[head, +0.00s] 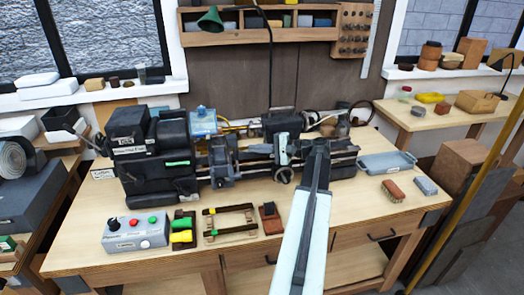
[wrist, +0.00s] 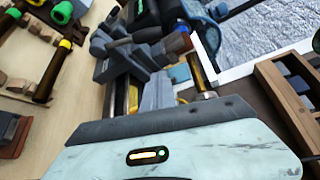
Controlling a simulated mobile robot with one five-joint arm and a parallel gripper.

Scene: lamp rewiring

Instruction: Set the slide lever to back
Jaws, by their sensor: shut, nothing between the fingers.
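A dark lathe (head: 158,140) stands along the back of the wooden bench in the head view. My arm reaches up from the bottom over the bench. My gripper (head: 264,148) is at the lathe bed, right of the slide parts, shut and empty. Its pale body partly hides the lathe there. In the wrist view dark lathe parts (wrist: 130,52) lie close ahead; contact cannot be told.
A grey control box (head: 137,230) with buttons, a tray with green and yellow pieces (head: 183,232), a wooden frame (head: 230,222) and a red-brown block (head: 271,218) line the bench front. A green lamp (head: 210,20) hangs above.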

